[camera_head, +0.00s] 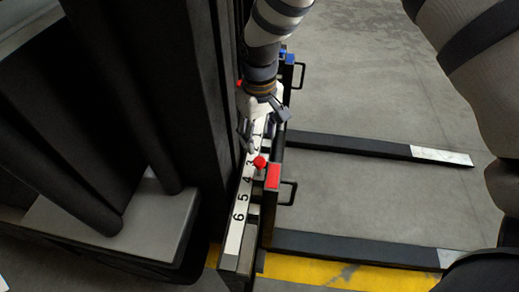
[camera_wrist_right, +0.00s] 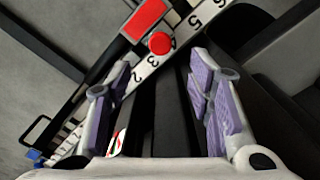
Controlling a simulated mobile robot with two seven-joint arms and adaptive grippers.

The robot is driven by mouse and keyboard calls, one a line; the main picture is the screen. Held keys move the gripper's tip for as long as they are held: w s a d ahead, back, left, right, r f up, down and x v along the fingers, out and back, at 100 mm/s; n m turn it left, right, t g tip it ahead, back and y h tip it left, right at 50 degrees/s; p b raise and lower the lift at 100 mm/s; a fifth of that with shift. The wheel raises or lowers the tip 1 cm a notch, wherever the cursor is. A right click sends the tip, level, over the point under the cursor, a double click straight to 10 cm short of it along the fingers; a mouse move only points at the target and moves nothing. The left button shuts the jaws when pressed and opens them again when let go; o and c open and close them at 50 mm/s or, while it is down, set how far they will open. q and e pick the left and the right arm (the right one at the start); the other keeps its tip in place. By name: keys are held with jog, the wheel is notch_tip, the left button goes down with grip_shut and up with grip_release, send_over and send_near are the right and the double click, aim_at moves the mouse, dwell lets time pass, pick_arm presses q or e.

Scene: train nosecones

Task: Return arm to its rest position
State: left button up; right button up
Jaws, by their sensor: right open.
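My right arm comes in from the top middle of the head view, and its gripper (camera_head: 260,134) hangs over the upper part of a numbered white strip (camera_head: 237,222). In the right wrist view the same gripper (camera_wrist_right: 161,68) shows its two purple-padded fingers spread wide, with nothing held between them. The strip and a red ball knob (camera_head: 260,162) lie beyond the fingertips; the knob also shows in the wrist view (camera_wrist_right: 160,43). I cannot tell whether a finger touches the strip. My left gripper is not in view.
A red block (camera_head: 273,177) with a black handle (camera_head: 288,192) sits beside the strip, and a blue block (camera_head: 289,58) is farther up. Dark pleated panels (camera_head: 150,90) stand close on the left. Dark floor bars (camera_head: 350,146) extend right; grey floor (camera_head: 360,90) is open between them.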

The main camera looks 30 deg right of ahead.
notch_tip(320, 180, up, 4)
jog(key=shift+f, duration=0.1)
dwell(0.4)
jog(key=s+f+m+g+p, duration=0.1)
jog(key=s+f, duration=0.6)
jog(key=s, duration=0.3)
jog(key=s+f+p, duration=0.1)
jog(key=s+f, duration=0.7)
jog(key=s, duration=0.3)
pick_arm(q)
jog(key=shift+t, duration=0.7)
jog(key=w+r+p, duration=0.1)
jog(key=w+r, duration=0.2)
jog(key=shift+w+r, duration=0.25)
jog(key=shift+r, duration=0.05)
pick_arm(e)
jog(key=s+m+g, duration=0.1)
jog(key=s, duration=1.7)
jog(key=shift+s+d+r, duration=0.15)
jog(key=shift+d+r, duration=0.05)
jog(key=shift+d, duration=0.25)
